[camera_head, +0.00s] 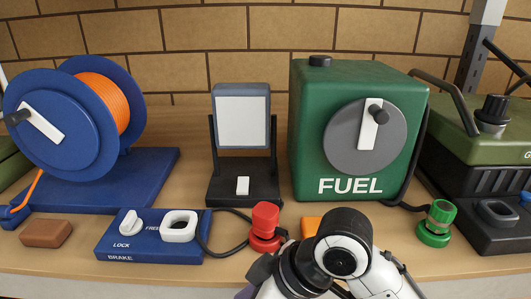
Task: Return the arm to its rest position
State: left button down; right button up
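A white arm of mine with black joints rises into the bottom centre of the head view, bent at a round black joint in front of the green fuel box (310,160). Its links run down to the lower right and lower left and leave the picture. I see no gripper fingers on it; the lower left end is cut off by the frame edge. No other arm of mine shows, and nothing held can be seen.
A blue reel (60,120) with orange hose, a blue brake panel (115,240), a black stand with a white panel (241,122), a red knob (265,222), a green knob (437,222) and an olive machine (500,140) crowd the wooden bench (170,275). A brick wall stands behind.

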jog(key=s+d+f+m+t+h, duration=0.1)
jog(key=s+d+f+m+h, duration=0.1)
jog(key=s+d+f+m, duration=0.5)
jog(key=s+d+f+m+t+h, duration=0.1)
jog(key=s+d+f+h, duration=0.2)
jog(key=d, duration=0.8)
jog(key=s+d+f+m+h, duration=0.2)
jog(key=s+d+f+m, duration=0.1)
jog(key=d+f, duration=0.5)
jog(key=w+a+f+t+y, duration=0.1)
jog(key=w+a+f+t, duration=0.1)
jog(key=f, duration=0.3)
jog(key=w+a+f+t+y, duration=0.1)
jog(key=w+a+f+t, duration=0.1)
jog(key=f, duration=0.4)
jog(key=shift+w+a+f+t, duration=0.25)
jog(key=shift+w+t, duration=0.05)
jog(key=shift+t, duration=0.5)
